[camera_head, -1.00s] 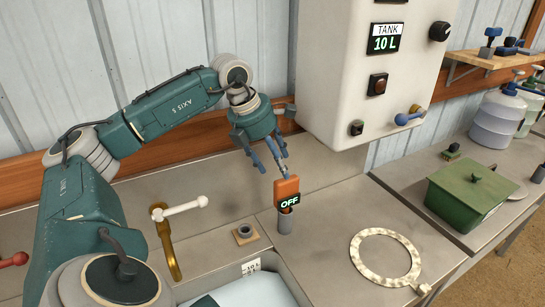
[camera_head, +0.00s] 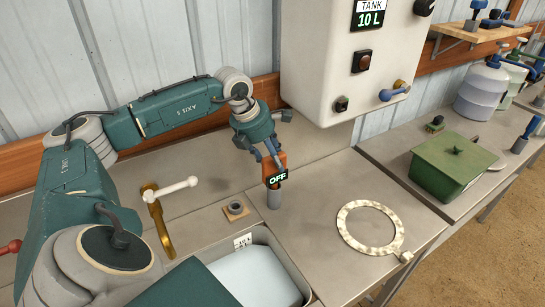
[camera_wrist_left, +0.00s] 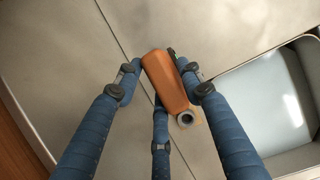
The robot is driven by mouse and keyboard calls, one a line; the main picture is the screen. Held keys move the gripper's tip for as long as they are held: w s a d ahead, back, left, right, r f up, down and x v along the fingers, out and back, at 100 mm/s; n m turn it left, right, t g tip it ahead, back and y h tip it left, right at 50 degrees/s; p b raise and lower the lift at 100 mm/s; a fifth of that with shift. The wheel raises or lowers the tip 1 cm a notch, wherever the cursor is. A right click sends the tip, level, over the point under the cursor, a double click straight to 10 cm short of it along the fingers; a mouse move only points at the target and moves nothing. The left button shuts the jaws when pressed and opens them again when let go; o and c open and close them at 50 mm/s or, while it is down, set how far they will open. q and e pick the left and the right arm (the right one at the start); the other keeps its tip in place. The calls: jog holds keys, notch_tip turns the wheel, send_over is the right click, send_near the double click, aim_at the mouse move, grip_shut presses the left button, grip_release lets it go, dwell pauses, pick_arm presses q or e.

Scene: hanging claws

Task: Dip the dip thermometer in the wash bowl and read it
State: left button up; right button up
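The dip thermometer (camera_head: 275,169) is an orange body with a dark display reading OFF. A grey basin (camera_head: 289,262), apparently the wash bowl, holds pale water at the lower middle. Its water also shows in the left wrist view (camera_wrist_left: 262,105). My right gripper is out of view.
A square socket (camera_head: 236,210) and a brass tap with a white handle (camera_head: 158,210) are left of the holder. A pale ring (camera_head: 345,228) lies right of it. A white tank box (camera_head: 322,75) reading 10 L hangs behind. A green lidded box (camera_head: 455,165) is farther right.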

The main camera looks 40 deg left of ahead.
pick_arm(q)
jog(key=c, duration=0.6)
jog(key=shift+o, duration=1.3)
grip_shut()
jog(key=shift+r, duration=0.1)
jog(key=shift+r+p, duration=0.6)
jog(key=shift+r, duration=0.45)
